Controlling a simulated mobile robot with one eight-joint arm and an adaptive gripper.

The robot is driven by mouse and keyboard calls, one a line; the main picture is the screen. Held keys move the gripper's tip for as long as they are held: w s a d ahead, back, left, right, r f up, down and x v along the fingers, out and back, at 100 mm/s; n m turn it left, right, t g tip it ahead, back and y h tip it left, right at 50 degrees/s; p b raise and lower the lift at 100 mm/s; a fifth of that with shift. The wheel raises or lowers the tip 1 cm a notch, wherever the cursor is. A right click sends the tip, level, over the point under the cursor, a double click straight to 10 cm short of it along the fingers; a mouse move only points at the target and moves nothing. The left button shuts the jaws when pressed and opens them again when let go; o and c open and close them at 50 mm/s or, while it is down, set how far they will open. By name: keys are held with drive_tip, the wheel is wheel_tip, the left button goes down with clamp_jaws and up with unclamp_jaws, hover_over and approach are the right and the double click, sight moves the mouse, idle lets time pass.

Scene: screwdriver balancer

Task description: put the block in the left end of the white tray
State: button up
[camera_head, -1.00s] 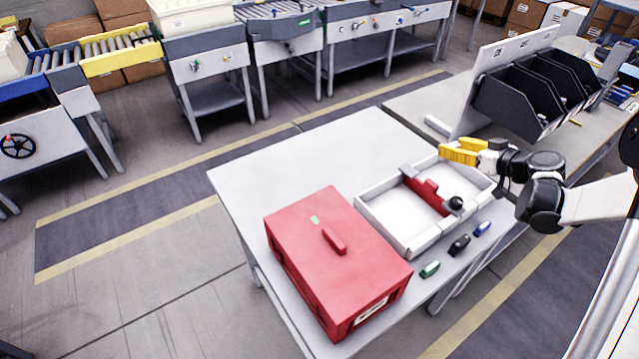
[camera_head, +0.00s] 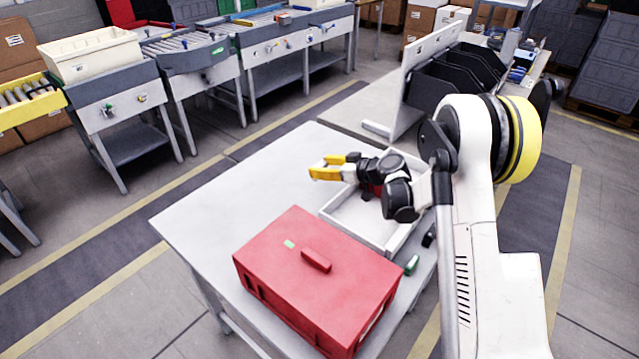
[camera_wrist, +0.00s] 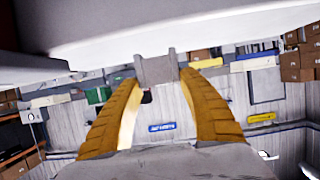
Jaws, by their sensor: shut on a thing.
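My gripper (camera_head: 318,168), with yellow fingers, is shut on a grey block. The block (camera_wrist: 157,68) shows between the fingertips in the wrist view; I cannot make it out in the head view. The white tray (camera_head: 352,233) lies on the table behind the red box. Its near-left part looks empty. My gripper is raised around the tray's back left edge; its exact height is unclear. My arm hides much of the tray's right end and most of the red piece across its middle.
A red box (camera_head: 317,277) with a handle stands on the white table (camera_head: 215,205), in front of the tray. A small green object (camera_head: 411,265) lies beside the tray. Dark bins (camera_head: 440,80) stand beyond, to the right. The table's back left is clear.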

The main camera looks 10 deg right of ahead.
drive_tip(key=shift+a+f, duration=0.2)
drive_tip(key=shift+a, duration=0.1)
drive_tip(key=shift+f, duration=0.25)
drive_tip(key=shift+f+b, duration=1)
drive_tip(key=shift+f, duration=0.65)
drive_tip(key=shift+f, duration=0.2)
drive_tip(key=o, duration=1)
